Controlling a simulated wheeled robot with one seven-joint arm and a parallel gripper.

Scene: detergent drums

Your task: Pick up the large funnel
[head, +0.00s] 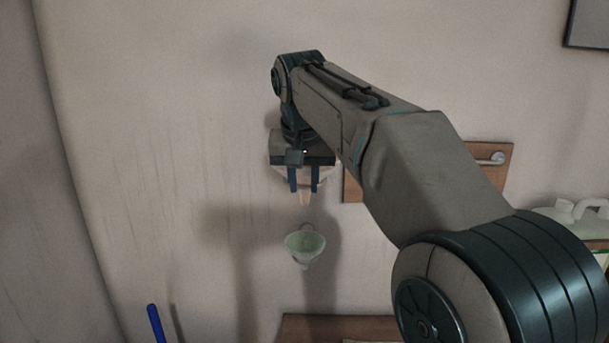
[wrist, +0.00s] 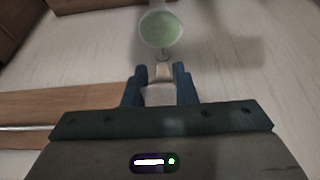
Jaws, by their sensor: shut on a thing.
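In the wrist view the fingers (wrist: 160,82) close on the same pale funnel (wrist: 160,95). A pale green funnel (head: 305,243) is just below, apart from the gripper, its bowl facing the camera. It also shows beyond the fingertips in the wrist view (wrist: 160,29).
A second wooden board (head: 300,327) is below. A blue rod (head: 156,323) stands lower left. A whitish jug (head: 572,216) is at the right edge.

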